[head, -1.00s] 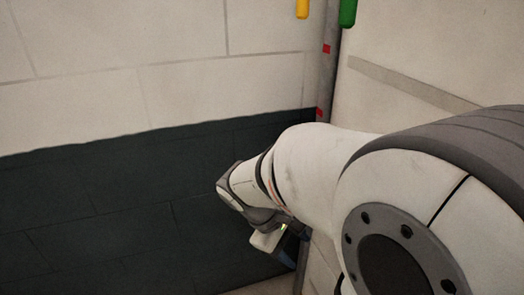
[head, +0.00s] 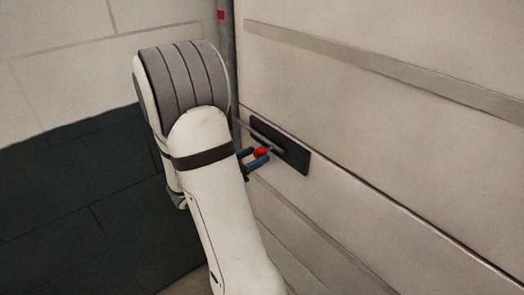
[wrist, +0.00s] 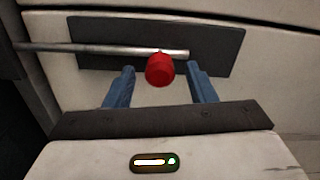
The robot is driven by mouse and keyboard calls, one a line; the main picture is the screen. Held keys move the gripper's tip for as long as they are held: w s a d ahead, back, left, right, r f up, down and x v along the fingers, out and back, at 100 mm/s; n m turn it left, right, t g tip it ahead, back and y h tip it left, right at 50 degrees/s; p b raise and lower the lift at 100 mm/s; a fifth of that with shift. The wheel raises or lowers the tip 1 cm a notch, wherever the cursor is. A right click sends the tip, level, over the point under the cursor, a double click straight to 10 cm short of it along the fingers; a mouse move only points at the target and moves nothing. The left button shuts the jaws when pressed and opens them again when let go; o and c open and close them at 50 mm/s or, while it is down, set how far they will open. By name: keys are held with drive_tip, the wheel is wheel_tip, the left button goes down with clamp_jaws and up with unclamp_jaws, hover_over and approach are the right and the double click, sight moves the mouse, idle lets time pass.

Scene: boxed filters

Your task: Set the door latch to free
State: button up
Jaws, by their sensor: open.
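The door latch is a grey metal rod with a red knob (head: 261,152) on a dark plate (head: 293,154) fixed to the pale panelled door (head: 400,150). In the wrist view the red knob (wrist: 160,69) sits at the right part of the rod (wrist: 100,48), in front of the dark plate (wrist: 225,50). My gripper (head: 256,160) is open, with its blue fingers on either side of the knob. In the wrist view my gripper (wrist: 161,75) shows gaps between the knob and both fingers.
A pale and dark tiled wall (head: 70,190) stands on the left. A raised strip (head: 380,70) crosses the door above the latch.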

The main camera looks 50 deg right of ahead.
sight(255, 155)
drive_tip(key=shift+s+d, duration=0.2)
drive_tip(key=shift+d, duration=1.4)
clamp_jaws()
